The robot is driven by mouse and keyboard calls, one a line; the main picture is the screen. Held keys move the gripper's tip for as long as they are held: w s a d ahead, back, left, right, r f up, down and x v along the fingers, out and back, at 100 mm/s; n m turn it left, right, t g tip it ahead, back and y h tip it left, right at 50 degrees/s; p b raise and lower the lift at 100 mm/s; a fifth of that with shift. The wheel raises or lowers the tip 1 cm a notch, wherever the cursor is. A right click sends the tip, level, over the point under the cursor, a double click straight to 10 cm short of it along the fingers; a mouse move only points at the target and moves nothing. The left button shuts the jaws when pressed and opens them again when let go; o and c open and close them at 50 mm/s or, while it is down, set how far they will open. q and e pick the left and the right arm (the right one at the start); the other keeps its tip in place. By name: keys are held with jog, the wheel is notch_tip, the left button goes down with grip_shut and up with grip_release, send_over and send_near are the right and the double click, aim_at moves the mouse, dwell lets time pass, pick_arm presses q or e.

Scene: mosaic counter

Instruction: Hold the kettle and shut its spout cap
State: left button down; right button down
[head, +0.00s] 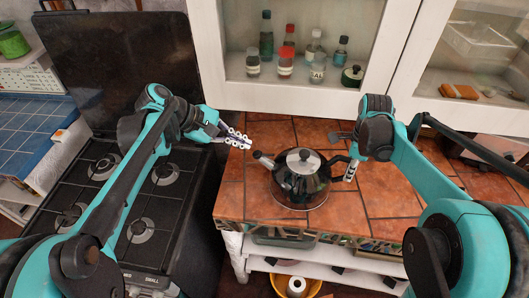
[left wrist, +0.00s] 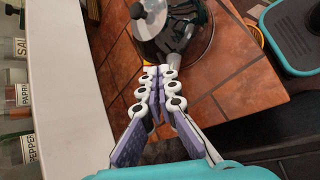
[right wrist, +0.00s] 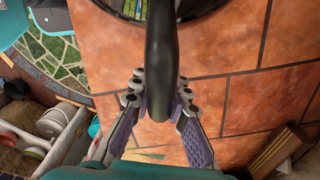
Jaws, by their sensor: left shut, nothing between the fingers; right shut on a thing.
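The black kettle (head: 296,186) with a silver lid stands upright on the tiled counter. Its spout (head: 267,162) points left and slightly back, towards my left gripper. The spout cap is too small to make out clearly, so I cannot tell whether it is open. My left gripper (head: 246,142) is shut and empty, just beyond the spout tip; the left wrist view shows its fingertips (left wrist: 160,73) close to the spout, contact unclear. My right gripper (head: 350,171) is shut on the kettle's black handle (right wrist: 165,40), with a finger on each side.
A black stove (head: 165,210) with its lid raised stands left of the counter (head: 385,200). A white cabinet (head: 375,45) with bottles and jars rises behind the counter. Bare tiles lie around the kettle. A yellow bin (head: 314,288) is below.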

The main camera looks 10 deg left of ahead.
pick_arm(q)
jog(key=s+a+m+h, duration=0.1)
jog(key=m, duration=1)
jog(key=s+a+m+t+h, duration=0.1)
jog(key=m, duration=1.1)
jog(key=s+a+r+m, duration=0.1)
jog(key=m, duration=1)
jog(key=shift+s+r+t+h, duration=0.1)
jog(key=shift+t+h, duration=0.2)
jog(key=shift+h, duration=0.1)
jog(key=shift+d, duration=0.1)
send_over(263, 155)
jog(key=s, duration=0.4)
notch_tip(263, 155, down, 5)
jog(key=shift+w+d+f, duration=0.15)
jog(key=shift+w+f, duration=0.5)
jog(key=shift+f, duration=0.1)
jog(key=shift+w+d+f, duration=0.15)
jog(key=shift+w+f, duration=0.5)
jog(key=shift+f, duration=0.05)
